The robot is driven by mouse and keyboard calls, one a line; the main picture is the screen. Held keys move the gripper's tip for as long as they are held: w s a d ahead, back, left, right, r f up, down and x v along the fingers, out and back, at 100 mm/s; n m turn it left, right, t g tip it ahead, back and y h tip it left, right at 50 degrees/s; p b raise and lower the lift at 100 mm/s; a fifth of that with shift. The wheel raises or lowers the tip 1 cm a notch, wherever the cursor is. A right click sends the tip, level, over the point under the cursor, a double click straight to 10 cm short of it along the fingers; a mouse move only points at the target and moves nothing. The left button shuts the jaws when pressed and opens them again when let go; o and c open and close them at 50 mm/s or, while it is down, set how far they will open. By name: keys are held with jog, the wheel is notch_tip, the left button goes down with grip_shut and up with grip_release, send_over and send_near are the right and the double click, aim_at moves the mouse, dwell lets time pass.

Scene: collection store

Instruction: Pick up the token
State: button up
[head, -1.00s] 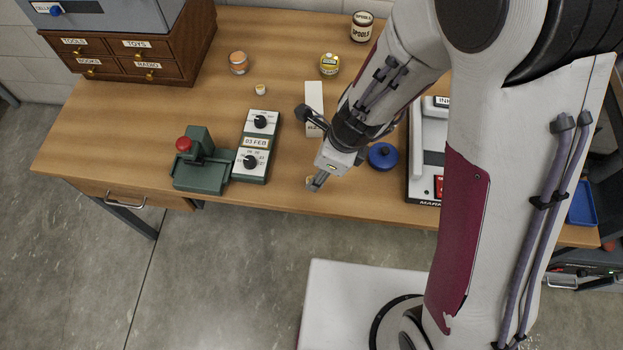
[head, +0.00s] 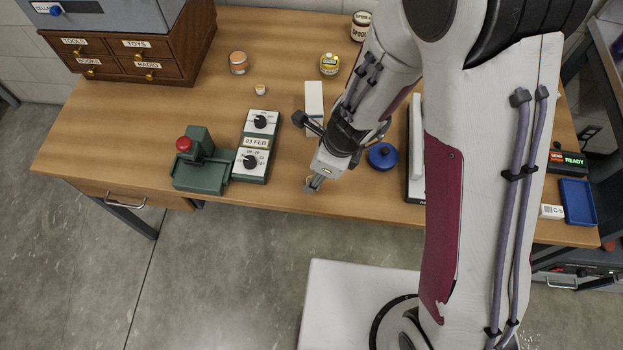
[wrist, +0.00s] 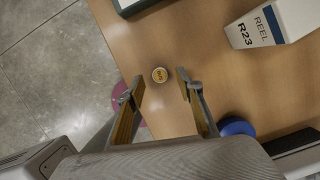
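The token (wrist: 159,75) is a small round disc with a yellow-orange face and a pale rim. It lies flat on the wooden table near its front edge. In the wrist view it sits just beyond and between the two fingertips of my gripper (wrist: 160,82), with bare table on both sides of it. My gripper is open and empty. In the head view my gripper (head: 314,184) points down low at the table's front edge, and it mostly or wholly hides the token there.
A white box labelled REEL (wrist: 262,28) and a round blue lidded thing (head: 383,156) are nearby. A green dial box (head: 256,147) and a green press with a red knob (head: 196,165) stand left. Bare table (head: 285,190) lies left of my gripper.

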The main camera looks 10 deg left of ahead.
jog(key=shift+x, duration=1.05)
jog(key=shift+c, duration=0.3)
jog(key=c, duration=0.9)
